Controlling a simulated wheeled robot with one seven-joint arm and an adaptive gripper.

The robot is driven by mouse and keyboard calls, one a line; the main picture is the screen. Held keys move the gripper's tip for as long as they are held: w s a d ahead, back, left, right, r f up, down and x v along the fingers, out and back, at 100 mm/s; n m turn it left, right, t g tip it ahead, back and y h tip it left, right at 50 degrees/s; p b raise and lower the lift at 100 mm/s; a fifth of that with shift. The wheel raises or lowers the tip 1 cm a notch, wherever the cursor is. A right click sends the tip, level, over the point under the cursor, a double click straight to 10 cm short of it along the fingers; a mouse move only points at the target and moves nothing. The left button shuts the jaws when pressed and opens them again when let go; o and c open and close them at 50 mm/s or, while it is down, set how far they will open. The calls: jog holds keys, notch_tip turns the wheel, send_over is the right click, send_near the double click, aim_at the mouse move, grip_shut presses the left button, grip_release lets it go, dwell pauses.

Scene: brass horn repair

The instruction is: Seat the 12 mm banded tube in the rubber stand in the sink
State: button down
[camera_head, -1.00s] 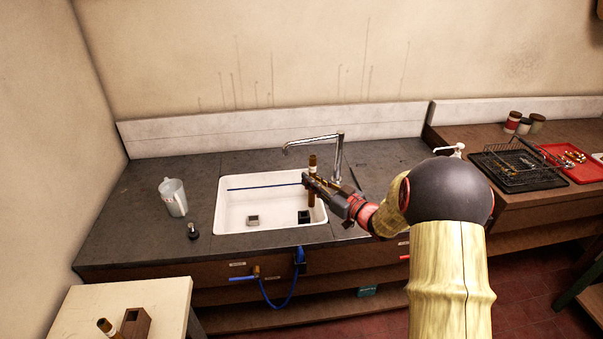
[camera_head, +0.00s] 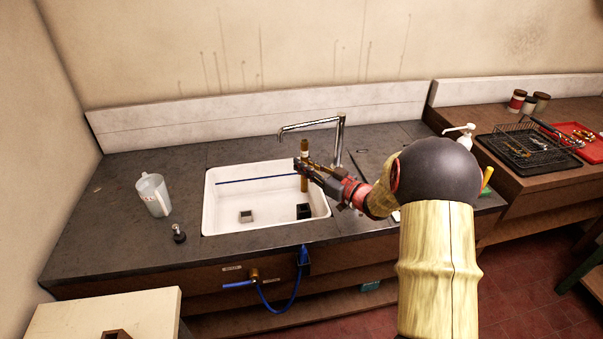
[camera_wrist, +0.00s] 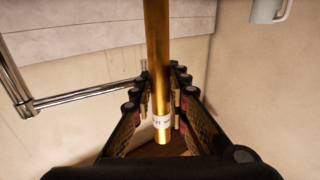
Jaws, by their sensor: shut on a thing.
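My gripper (camera_head: 302,168) is shut on a brass tube (camera_head: 304,148), held about upright over the right part of the white sink (camera_head: 218,207). In the wrist view the tube (camera_wrist: 158,60) runs between the fingers, with a white printed label band near one end; I cannot read its size. A black block (camera_head: 304,211), which looks like the rubber stand, sits on the sink floor at the right. The tube's lower end appears above it with a gap; exact alignment is unclear. A small grey block (camera_head: 246,216) sits left of it.
The chrome faucet (camera_head: 340,140) rises behind the sink, its spout reaching left behind the tube. A blue rod (camera_head: 257,180) spans the sink's back. A clear jug (camera_head: 153,194) and a small black object (camera_head: 179,234) stand left on the counter. A wire rack (camera_head: 530,148) is at far right.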

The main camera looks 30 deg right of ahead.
aim_at(306, 187)
jog(key=shift+w+f+b, duration=0.25)
jog(key=shift+f+b, duration=0.1)
jog(key=shift+f, duration=0.3)
jog(key=shift+s, duration=0.1)
jog(key=shift+f+b, duration=1.55)
jog(key=shift+f, duration=1.45)
jog(key=shift+r+p, duration=0.1)
jog(key=shift+p, duration=0.2)
jog(key=shift+f+b, duration=0.3)
jog(key=shift+f, duration=0.25)
jog(key=shift+s+f, duration=0.15)
jog(key=shift+f, duration=0.15)
